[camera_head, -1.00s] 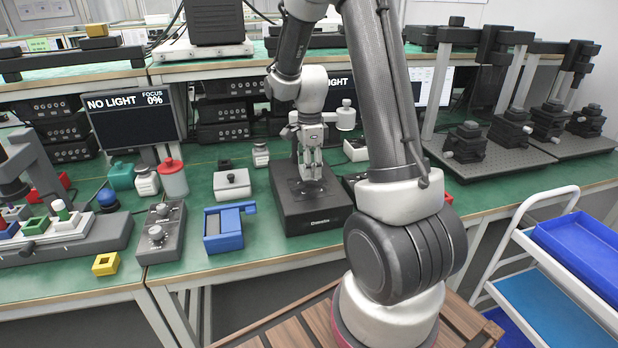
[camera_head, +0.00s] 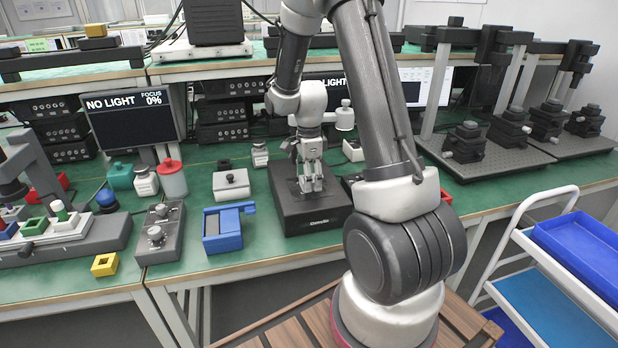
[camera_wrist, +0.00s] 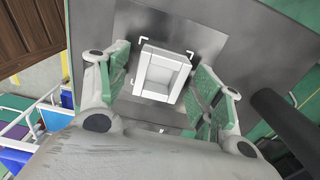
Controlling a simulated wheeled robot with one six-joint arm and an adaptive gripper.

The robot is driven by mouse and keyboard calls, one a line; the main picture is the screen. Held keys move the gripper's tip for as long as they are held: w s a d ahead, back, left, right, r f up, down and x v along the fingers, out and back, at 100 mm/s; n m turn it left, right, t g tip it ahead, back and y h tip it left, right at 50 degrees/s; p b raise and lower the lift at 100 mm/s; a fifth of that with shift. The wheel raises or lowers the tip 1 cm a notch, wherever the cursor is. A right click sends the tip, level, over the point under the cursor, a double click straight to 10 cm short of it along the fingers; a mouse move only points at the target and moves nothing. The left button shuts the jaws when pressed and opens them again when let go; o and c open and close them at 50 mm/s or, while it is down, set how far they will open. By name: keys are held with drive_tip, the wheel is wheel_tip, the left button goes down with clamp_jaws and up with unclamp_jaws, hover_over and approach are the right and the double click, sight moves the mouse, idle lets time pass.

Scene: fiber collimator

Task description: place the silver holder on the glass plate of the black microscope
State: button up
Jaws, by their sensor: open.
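The silver holder (camera_wrist: 163,73) is a pale square block with a recessed middle. In the wrist view it sits on a grey plate inside white corner marks. My gripper (camera_wrist: 162,85) is open, with green-padded fingers on both sides of the holder and gaps visible beside it. In the head view my gripper (camera_head: 309,186) points down over the black microscope's base (camera_head: 312,219), near its top. The fingers largely hide the holder in that view. I cannot tell the glass plate apart from the grey surface.
Left of the base are a blue block fixture (camera_head: 223,229), a pale box with a dark knob (camera_head: 231,186) and a grey knob box (camera_head: 160,236). A monitor (camera_head: 133,119) reads "NO LIGHT". A cart with blue trays (camera_head: 575,250) stands at the right.

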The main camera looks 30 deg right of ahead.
drive_tip(key=s+a+r+n, duration=0.1)
drive_tip(key=s+r+n, duration=0.1)
drive_tip(key=r, duration=0.7)
drive_tip(key=s+r+n, duration=0.2)
drive_tip(key=r, duration=0.6)
drive_tip(key=s+a+r+n+t, duration=0.2)
drive_tip(key=s+r+n, duration=0.1)
drive_tip(key=s+n, duration=0.5)
drive_tip(key=s+a+r+n+t, duration=0.2)
drive_tip(key=s+r+n, duration=0.1)
drive_tip(key=s+n, duration=0.6)
drive_tip(key=s, duration=0.2)
drive_tip(key=shift+s+r, duration=0.4)
